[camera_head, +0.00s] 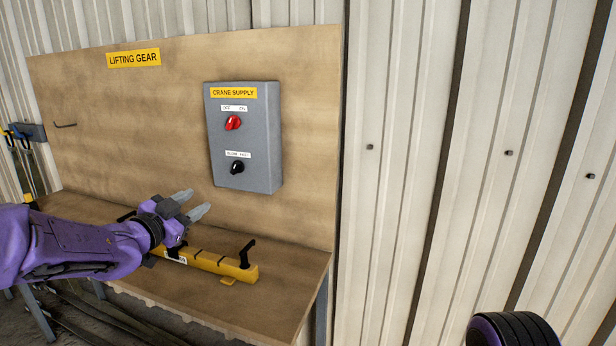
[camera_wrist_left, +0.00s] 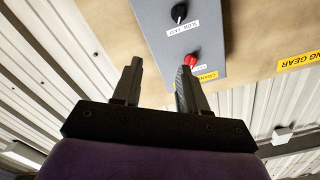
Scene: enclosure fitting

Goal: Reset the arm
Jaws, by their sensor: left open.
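My left arm is purple and comes in from the left in the head view. Its gripper (camera_head: 190,202) is open and empty, with grey fingers pointing right and slightly up, in front of the board and below and left of the grey crane supply box (camera_head: 262,150). The box has a red knob (camera_head: 233,123) above a black knob (camera_head: 237,168). In the left wrist view the open fingers (camera_wrist_left: 158,88) have nothing between them, and the box (camera_wrist_left: 150,20) shows beyond them upside down. My right gripper is not in view; a purple and black part of mine shows at bottom right.
A yellow beam (camera_head: 215,262) with black handles lies on the wooden bench (camera_head: 285,265), just below the left gripper. The upright board (camera_head: 305,100) carries a "LIFTING GEAR" label (camera_head: 134,58) and a hook (camera_head: 65,125). A corrugated wall (camera_head: 410,180) stands at the right.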

